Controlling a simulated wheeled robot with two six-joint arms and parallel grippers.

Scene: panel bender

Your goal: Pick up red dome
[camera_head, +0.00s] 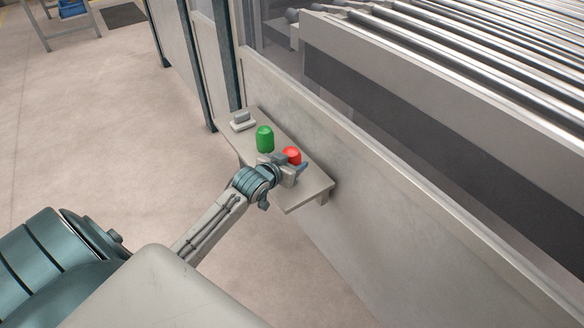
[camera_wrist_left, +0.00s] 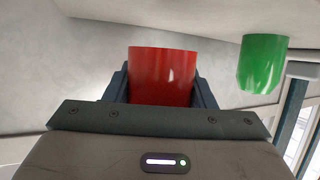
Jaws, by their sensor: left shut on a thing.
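The red dome (camera_head: 291,154) is at the shelf on the machine's side, just right of a green dome (camera_head: 265,138). My left gripper (camera_head: 292,167) is at the red dome and shut on it. In the left wrist view the red dome (camera_wrist_left: 162,76) sits between the two dark fingers, one on each side. The dome's lower part is hidden by the gripper body. I cannot tell whether it touches the shelf. My right gripper is not in view.
The green dome (camera_wrist_left: 263,64) stands close by, apart from the fingers. A grey block-shaped item (camera_head: 242,121) sits at the shelf's far end. The narrow shelf (camera_head: 312,186) juts from the machine panel (camera_head: 340,150). Open floor (camera_head: 100,130) lies to the left.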

